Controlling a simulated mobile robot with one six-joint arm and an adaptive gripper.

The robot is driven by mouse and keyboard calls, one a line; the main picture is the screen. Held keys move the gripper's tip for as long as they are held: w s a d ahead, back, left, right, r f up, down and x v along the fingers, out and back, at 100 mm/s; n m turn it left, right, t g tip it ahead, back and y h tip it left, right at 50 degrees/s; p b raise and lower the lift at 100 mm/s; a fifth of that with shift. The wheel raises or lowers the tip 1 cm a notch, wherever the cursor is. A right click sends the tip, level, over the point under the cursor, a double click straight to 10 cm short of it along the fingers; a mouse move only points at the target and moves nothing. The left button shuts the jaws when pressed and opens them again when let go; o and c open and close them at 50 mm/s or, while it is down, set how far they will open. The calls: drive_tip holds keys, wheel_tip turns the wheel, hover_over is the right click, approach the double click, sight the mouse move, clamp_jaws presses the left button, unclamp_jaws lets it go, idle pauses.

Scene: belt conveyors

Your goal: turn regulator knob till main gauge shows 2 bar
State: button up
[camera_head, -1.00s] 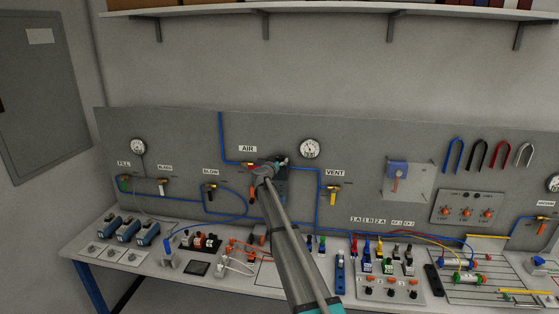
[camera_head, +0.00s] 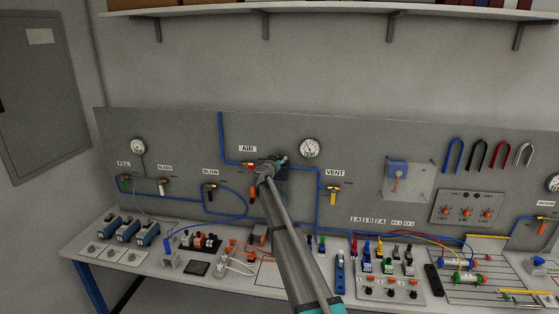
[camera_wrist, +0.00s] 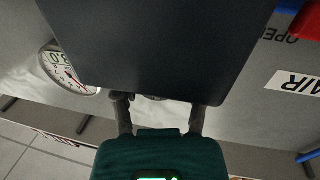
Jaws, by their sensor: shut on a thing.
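The main gauge (camera_head: 309,148), a round white dial, is on the grey panel right of the AIR sign (camera_head: 247,148). Its needle is too small to read there. In the wrist view a white dial (camera_wrist: 68,70) with a red needle is partly covered, and its reading is unclear. My gripper (camera_head: 276,165) is at the dark regulator (camera_head: 283,186) below and left of the gauge. In the wrist view my gripper's fingers (camera_wrist: 160,103) reach up to a large dark block (camera_wrist: 155,45). They are shut on the regulator knob, which is mostly hidden.
Blue tubing (camera_head: 220,135) runs along the panel. A yellow-handled VENT valve (camera_head: 333,195) is to the right, and the BLOW valve (camera_head: 210,190) to the left. A red handle (camera_wrist: 305,20) shows in the wrist view. The bench below is crowded with fittings; a shelf (camera_head: 330,10) hangs above.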

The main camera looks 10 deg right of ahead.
drive_tip(key=shift+n+y, duration=0.4)
drive_tip(key=shift+y, duration=0.1)
drive_tip(key=shift+d+n+t+y, duration=0.1)
drive_tip(key=shift+n+t+y, duration=0.85)
drive_tip(key=shift+y, duration=0.65)
drive_tip(key=shift+n+y, duration=1.3)
drive_tip(key=shift+y, duration=0.55)
drive_tip(key=shift+n+y, duration=1.25)
drive_tip(key=shift+y, duration=0.6)
drive_tip(key=o, duration=1.1)
drive_tip(key=shift+o, duration=0.2)
drive_tip(key=shift+s, duration=0.1)
drive_tip(key=s+d, duration=0.2)
drive_tip(key=s, duration=0.9)
drive_tip(key=shift+s, duration=0.3)
